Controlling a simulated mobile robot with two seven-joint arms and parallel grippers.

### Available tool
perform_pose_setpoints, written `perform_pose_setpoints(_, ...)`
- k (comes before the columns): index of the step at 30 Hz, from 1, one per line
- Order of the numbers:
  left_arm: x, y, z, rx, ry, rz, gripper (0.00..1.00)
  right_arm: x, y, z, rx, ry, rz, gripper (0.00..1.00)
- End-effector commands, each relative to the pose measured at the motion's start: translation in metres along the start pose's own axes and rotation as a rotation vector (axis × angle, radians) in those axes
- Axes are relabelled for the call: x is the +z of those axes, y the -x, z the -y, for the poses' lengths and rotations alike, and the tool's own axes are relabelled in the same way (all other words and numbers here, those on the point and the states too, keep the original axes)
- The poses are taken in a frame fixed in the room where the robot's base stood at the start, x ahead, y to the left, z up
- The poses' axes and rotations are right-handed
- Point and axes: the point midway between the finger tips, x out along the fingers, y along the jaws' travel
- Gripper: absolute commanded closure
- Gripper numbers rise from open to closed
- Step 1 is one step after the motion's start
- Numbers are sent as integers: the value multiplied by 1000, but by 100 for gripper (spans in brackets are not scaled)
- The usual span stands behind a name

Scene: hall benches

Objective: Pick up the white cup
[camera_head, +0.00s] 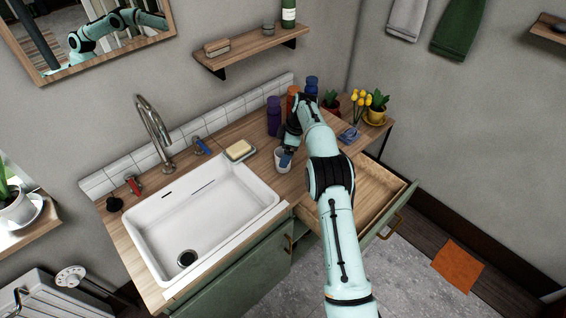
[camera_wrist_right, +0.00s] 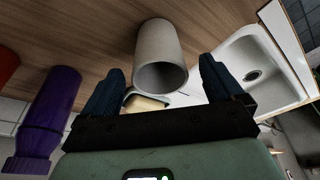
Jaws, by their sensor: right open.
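The white cup (camera_head: 283,162) stands on the wooden counter, to the right of the sink and near the counter's front edge. In the right wrist view the cup (camera_wrist_right: 160,55) appears between and just beyond the two blue fingers, with its round mouth toward the camera. My right gripper (camera_head: 287,155) is open at the cup, its fingers apart on either side in the wrist view (camera_wrist_right: 161,72). I see no finger clearly touching the cup. The gripper partly hides the cup in the head view. My left gripper is not in view.
Purple (camera_head: 274,116), orange and blue bottles stand behind the gripper. A soap dish (camera_head: 239,151) lies left of the cup, beside the white sink (camera_head: 152,235). Potted plants, including one with yellow flowers (camera_head: 376,112), stand at right. An open drawer (camera_head: 404,203) juts out below the counter.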

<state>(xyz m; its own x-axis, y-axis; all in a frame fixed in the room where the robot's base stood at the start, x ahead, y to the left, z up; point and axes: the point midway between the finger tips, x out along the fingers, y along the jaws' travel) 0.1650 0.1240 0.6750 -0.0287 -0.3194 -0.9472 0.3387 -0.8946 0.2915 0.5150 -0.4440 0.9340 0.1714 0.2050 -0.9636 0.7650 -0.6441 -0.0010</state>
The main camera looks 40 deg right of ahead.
Motion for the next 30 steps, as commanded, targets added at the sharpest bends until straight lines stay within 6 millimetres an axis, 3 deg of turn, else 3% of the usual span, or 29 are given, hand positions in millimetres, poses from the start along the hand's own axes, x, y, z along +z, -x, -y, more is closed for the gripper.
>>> perform_pose_setpoints(10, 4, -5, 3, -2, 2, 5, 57, 2, -45, 0, -2, 1, 2, 6)
perform_pose_setpoints(18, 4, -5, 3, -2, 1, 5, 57, 1, -50, -1, 2, 1, -1, 6)
perform_pose_setpoints(23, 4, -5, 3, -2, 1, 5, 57, 1, -49, 0, 1, 1, -1, 58)
perform_pose_setpoints(26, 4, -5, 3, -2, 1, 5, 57, 1, -49, 0, 2, 1, -1, 67)
perform_pose_setpoints(30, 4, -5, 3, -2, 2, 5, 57, 1, -49, 0, 1, 1, -1, 67)
